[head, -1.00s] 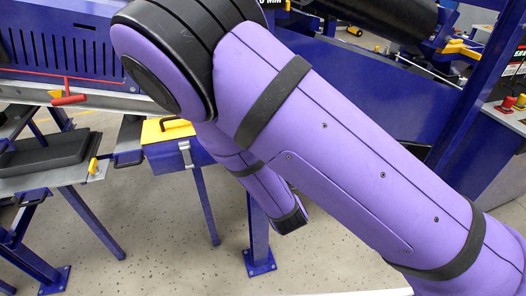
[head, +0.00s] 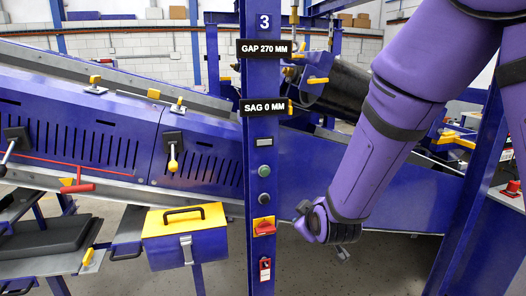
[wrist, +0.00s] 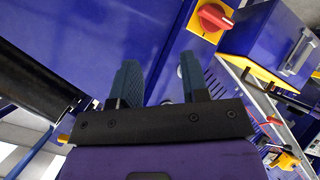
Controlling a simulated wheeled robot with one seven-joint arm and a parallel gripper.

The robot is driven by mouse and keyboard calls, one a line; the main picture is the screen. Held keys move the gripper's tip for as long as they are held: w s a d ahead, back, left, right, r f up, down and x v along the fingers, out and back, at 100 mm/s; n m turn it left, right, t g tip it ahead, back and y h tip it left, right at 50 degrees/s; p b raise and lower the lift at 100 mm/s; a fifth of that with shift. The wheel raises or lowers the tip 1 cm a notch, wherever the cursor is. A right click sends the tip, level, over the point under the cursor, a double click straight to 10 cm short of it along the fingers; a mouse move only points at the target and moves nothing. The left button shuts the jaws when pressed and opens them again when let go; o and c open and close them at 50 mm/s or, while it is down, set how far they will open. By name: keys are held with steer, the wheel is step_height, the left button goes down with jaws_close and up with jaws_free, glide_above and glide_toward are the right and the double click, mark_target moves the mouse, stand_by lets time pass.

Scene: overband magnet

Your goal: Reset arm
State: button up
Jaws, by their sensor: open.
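My purple arm (head: 390,140) comes in from the upper right of the head view and bends down to its wrist right of the numbered blue post. My gripper (wrist: 160,85) shows in the wrist view with its two dark teal fingers apart and nothing between them. In the head view the gripper is mostly hidden behind my wrist. A red rotary switch on a yellow plate (wrist: 211,18) is beyond the fingers, up and to the right in the wrist view. It also shows on the post in the head view (head: 264,227).
The blue post (head: 259,150) carries gap and sag signs and buttons. A blue box with a yellow lid (head: 186,236) is left of it. A slotted blue conveyor guard (head: 95,135) runs along the left. A black roller (head: 335,95) is behind my arm.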

steer(key=s+d+r+m+g, duration=0.3)
steer(key=s+d+r+m, duration=0.2)
steer(key=s+d+r, duration=0.65)
steer(key=s+d+r+m+g+h, duration=0.1)
steer(key=s+d+r, duration=0.3)
steer(key=s, duration=0.4)
steer(key=s+d+r+m+g, duration=0.2)
steer(key=s+d+r+m, duration=0.1)
steer(key=s, duration=0.4)
steer(key=shift+s+d+r+m+h, duration=0.3)
steer(key=shift+s+d+r+h, duration=0.15)
steer(key=shift+r, duration=0.15)
steer(key=shift+w, duration=0.1)
